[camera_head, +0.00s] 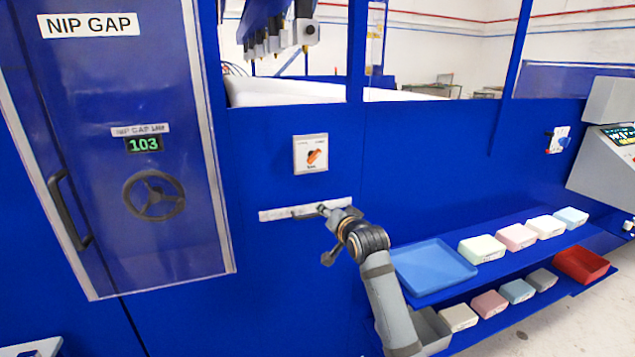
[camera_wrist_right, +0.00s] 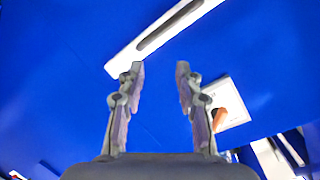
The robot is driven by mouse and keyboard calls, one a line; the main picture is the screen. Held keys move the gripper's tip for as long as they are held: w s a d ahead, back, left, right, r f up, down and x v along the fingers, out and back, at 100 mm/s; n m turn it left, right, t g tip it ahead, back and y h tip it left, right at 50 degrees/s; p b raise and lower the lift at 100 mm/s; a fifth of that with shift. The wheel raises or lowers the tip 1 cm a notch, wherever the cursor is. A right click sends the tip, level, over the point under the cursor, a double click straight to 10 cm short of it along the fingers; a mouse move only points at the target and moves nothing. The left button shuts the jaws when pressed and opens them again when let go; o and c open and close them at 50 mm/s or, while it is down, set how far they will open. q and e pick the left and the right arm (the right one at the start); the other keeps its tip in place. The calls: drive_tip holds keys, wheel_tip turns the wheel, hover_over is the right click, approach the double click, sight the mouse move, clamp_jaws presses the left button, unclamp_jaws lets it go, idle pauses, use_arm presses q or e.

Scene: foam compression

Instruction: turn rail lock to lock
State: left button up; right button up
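The rail lock is an orange knob (camera_head: 314,157) on a white square plate (camera_head: 300,150) on the blue machine front; its lettering is too small to read. The knob, pointing up to the right, also shows in the right wrist view (camera_wrist_right: 219,119), partly beside the right finger. My right gripper (camera_head: 324,212) is below the plate, in front of a pale horizontal bar. In the right wrist view its fingers (camera_wrist_right: 160,72) are apart with only blue panel between them. It is clear of the knob. My left gripper is not in view.
The pale bar (camera_head: 275,215) has a dark slot or handle. At left is a clear-covered NIP GAP door with a handwheel (camera_head: 154,196) and a display reading 103 (camera_head: 144,145). Shelves at lower right hold a blue tray (camera_head: 432,268), several foam blocks and a red bin (camera_head: 582,265).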

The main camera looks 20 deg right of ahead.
sight(317, 156)
drive_tip(key=s+a+r+m+t+b, duration=0.1)
drive_tip(key=s+r+t, duration=0.3)
drive_tip(key=r, duration=1)
drive_tip(key=shift+g+y, duration=0.3)
drive_tip(key=shift+g, duration=0.4)
drive_tip(key=w+p, duration=0.1)
drive_tip(key=w, duration=0.2)
drive_tip(key=w+p, duration=0.1)
drive_tip(key=w, duration=0.2)
drive_tip(key=w+p, duration=0.1)
drive_tip(key=w, duration=0.2)
drive_tip(key=shift+w+a, duration=0.25)
drive_tip(key=shift+w, duration=0.1)
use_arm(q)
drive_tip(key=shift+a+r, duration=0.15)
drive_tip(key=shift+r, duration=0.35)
use_arm(e)
clamp_jaws()
